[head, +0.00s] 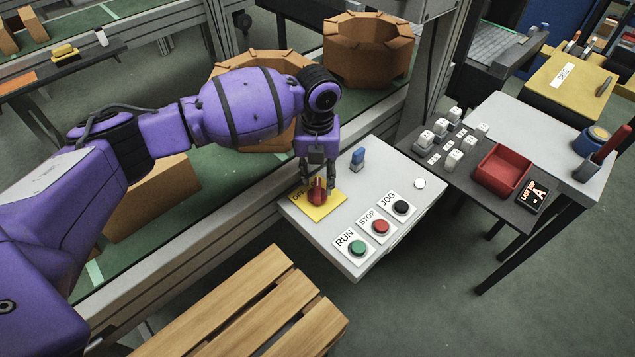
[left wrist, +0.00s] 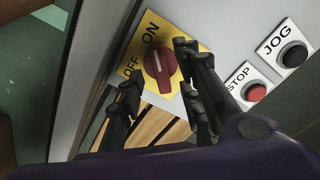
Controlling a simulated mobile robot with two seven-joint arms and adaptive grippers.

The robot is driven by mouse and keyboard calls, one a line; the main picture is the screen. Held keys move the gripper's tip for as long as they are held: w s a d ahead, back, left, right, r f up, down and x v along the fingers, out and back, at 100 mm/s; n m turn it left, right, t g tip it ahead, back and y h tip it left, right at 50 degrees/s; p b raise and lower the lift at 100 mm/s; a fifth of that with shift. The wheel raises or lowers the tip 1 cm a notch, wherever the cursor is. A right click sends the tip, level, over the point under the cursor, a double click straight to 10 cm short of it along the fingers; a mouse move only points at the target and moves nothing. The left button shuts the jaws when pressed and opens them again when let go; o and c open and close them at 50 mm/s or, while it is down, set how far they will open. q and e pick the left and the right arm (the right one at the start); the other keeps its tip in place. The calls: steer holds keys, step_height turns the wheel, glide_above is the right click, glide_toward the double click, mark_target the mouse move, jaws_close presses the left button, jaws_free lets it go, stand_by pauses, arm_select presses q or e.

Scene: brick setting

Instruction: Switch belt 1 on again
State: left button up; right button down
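A red rotary switch (head: 317,196) sits on a yellow plate (head: 328,209) at the left of the light grey control panel (head: 345,247). In the left wrist view, the switch (left wrist: 160,70) has ON and OFF labels on its plate. Its ridge runs roughly up and down there, its upper end towards ON; the exact setting is hard to tell. My left gripper (head: 317,184) is open above the switch, one finger on each side of it. I cannot tell whether the fingers touch it. My right gripper is not in view.
The green RUN (head: 357,247), red STOP (head: 380,227) and black JOG (head: 401,207) buttons line the panel's front. A blue switch (head: 358,155) stands behind. A wooden slatted surface (head: 240,310) lies below left. A red tray (head: 502,168) is on the bench to the right.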

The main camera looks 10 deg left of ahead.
mark_target(317, 185)
arm_select(q)
step_height(317, 185, up, 9)
steer(key=shift+f, duration=0.15)
stand_by(0.5)
